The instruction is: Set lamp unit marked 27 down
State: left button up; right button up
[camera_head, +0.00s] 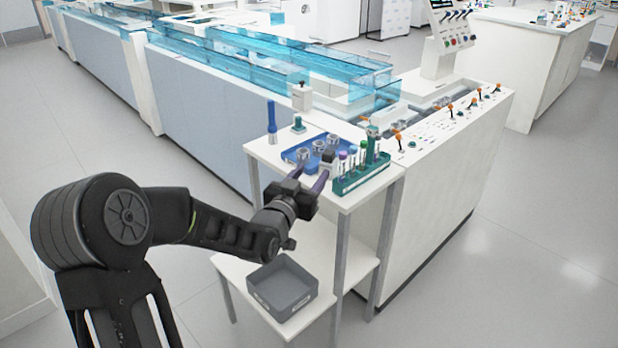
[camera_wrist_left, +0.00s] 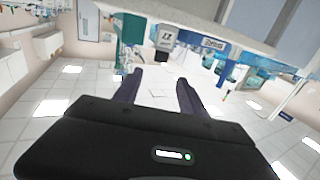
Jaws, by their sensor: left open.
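The lamp unit (camera_head: 328,160), a small white block with a black top, stands on the white side table (camera_head: 268,152) between the blue tray and the green rack. In the left wrist view, which looks upside down, the lamp unit (camera_wrist_left: 166,38) shows a dark mark on its white face, too small to read surely. My left gripper (camera_head: 309,176) is open and empty at the table's front edge, its fingers pointing toward the unit. In the left wrist view the gripper (camera_wrist_left: 158,80) has clear space between its fingers, and the unit is apart from them. My right gripper is not in view.
The blue tray (camera_head: 290,156) holds several round metal pieces. The green rack (camera_head: 362,178) holds several capped tubes close on the right. A blue bottle (camera_head: 271,122) stands at the back left. A grey bin (camera_head: 283,288) sits on the lower shelf.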

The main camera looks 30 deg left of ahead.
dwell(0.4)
pick_arm(q)
jog(key=s+d+f+n+g+h, duration=0.1)
jog(key=s+d+f+g, duration=0.25)
jog(key=f, duration=0.65)
jog(key=s+d+f+n+g+h, duration=0.1)
jog(key=s+d+f+g, duration=0.3)
jog(key=f, duration=0.5)
jog(key=s+d+f+g+h, duration=0.1)
jog(key=s+d+f+g, duration=0.1)
jog(key=s+d+f, duration=0.6)
jog(key=s+d+f+g+h, duration=0.1)
jog(key=s+d+f+g, duration=0.3)
jog(key=s, duration=0.6)
jog(key=s+d+f+m+g+h, duration=0.1)
jog(key=s+d+f+g, duration=0.3)
jog(key=s+d+f, duration=0.4)
notch_tip(320, 180, down, 4)
jog(key=shift+s+d+r+h, duration=0.2)
jog(key=shift+s+d+h, duration=0.2)
jog(key=shift+s, duration=0.65)
jog(key=shift+c, duration=0.4)
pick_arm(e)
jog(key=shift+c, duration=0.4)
